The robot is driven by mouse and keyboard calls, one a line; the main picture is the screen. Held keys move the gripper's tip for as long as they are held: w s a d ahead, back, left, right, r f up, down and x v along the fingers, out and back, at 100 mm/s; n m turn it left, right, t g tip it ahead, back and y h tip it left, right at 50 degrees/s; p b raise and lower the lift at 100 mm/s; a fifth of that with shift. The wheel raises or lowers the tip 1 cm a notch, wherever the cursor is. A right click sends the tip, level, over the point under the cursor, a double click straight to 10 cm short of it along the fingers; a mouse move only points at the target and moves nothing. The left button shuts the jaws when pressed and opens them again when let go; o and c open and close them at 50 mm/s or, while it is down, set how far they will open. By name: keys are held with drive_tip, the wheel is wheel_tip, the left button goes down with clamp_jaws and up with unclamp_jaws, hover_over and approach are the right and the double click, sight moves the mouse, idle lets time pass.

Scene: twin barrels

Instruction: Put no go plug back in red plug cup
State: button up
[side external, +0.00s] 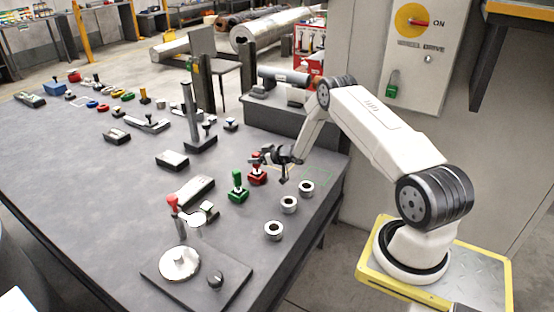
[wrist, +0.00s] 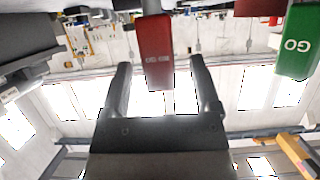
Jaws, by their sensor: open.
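The no go plug's red handle (wrist: 154,55) stands upright-looking between the two fingers of my gripper (wrist: 161,75) in the wrist view, with a visible gap on both sides. In the side external view, the red handle (side external: 255,159) shows directly above the red plug cup (side external: 257,177). I cannot tell whether the plug is fully seated in it. My gripper (side external: 272,156) is open at the handle, reaching in from the right and roughly level.
A green plug (side external: 237,180) in a green cup stands close by, and its GO handle (wrist: 298,42) shows in the wrist view. Several metal rings (side external: 289,204) lie to the front right. A dark post (side external: 195,120) rises behind. A red-knobbed lever fixture (side external: 180,262) is in front.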

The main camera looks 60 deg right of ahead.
drive_tip(key=v, duration=0.7)
idle(0.3)
drive_tip(key=shift+r, duration=0.1)
idle(0.4)
drive_tip(key=a+r+g+h, duration=0.2)
drive_tip(key=a+r+g, duration=0.3)
drive_tip(key=a+r, duration=0.75)
drive_tip(key=s+a+r+g+y, duration=0.2)
drive_tip(key=s+a+g, duration=0.3)
drive_tip(key=s+a, duration=1.4)
drive_tip(key=shift+s+a+r+g, duration=0.25)
drive_tip(key=shift+s+r+g, duration=0.25)
drive_tip(key=shift+s, duration=0.35)
